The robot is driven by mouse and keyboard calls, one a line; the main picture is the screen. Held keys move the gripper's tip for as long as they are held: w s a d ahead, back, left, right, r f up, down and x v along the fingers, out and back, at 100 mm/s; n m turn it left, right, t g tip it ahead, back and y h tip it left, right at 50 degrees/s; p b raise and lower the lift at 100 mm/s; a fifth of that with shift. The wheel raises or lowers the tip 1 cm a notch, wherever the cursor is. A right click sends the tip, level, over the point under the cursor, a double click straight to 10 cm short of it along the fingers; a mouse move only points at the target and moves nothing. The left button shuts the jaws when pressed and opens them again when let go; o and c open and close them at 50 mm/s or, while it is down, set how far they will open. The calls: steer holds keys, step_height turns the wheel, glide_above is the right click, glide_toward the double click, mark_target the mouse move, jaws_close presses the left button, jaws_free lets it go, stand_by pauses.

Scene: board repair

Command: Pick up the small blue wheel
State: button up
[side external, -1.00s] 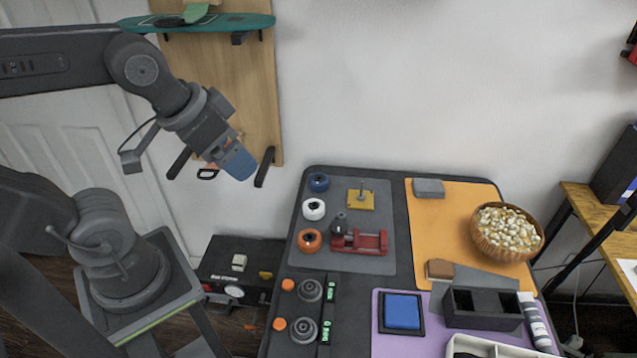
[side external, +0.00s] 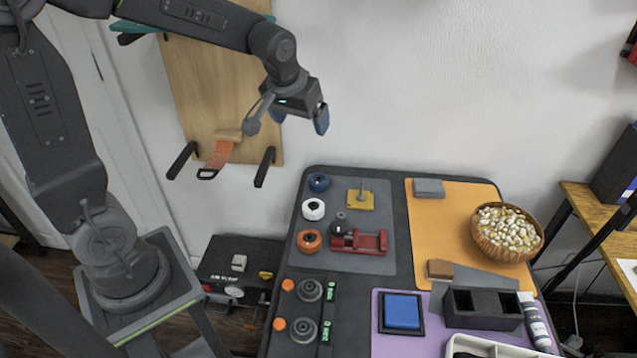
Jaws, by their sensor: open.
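The small blue wheel (side external: 319,182) lies on the grey mat (side external: 376,258) near its far left corner. Below it in the picture, in a column, are a white wheel (side external: 314,209) and an orange wheel (side external: 309,240). My gripper (side external: 302,119) is open and empty. It hangs in the air above and slightly left of the blue wheel, well clear of the table, in front of the white wall.
On the grey mat are a yellow plate with an upright pin (side external: 360,198) and a red vise-like tool (side external: 360,242). To the right are a grey block (side external: 428,188) and a bowl of pale pieces (side external: 507,233) on an orange mat (side external: 440,225). A wooden board (side external: 232,90) stands at the wall.

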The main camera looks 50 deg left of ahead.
steer(key=w+a+f+n+g, duration=0.1)
steer(key=w+a+f, duration=0.2)
steer(key=w+f, duration=0.25)
steer(key=w+a+f+n, duration=0.2)
steer(key=w+a+f, duration=0.2)
steer(key=f, duration=0.3)
glide_above(318, 179)
steer(key=s+d, duration=0.1)
steer(key=d, duration=0.1)
steer(key=shift+n+y, duration=0.3)
steer(key=f, duration=1.2)
steer(key=shift+s+a, duration=0.15)
steer(key=shift+a, duration=0.05)
steer(key=shift+s+x, duration=0.15)
steer(key=shift+x, duration=1.4)
steer(key=shift+s+x, duration=0.15)
steer(key=shift+x, duration=1.4)
steer(key=shift+d, duration=0.1)
steer(key=c, duration=1)
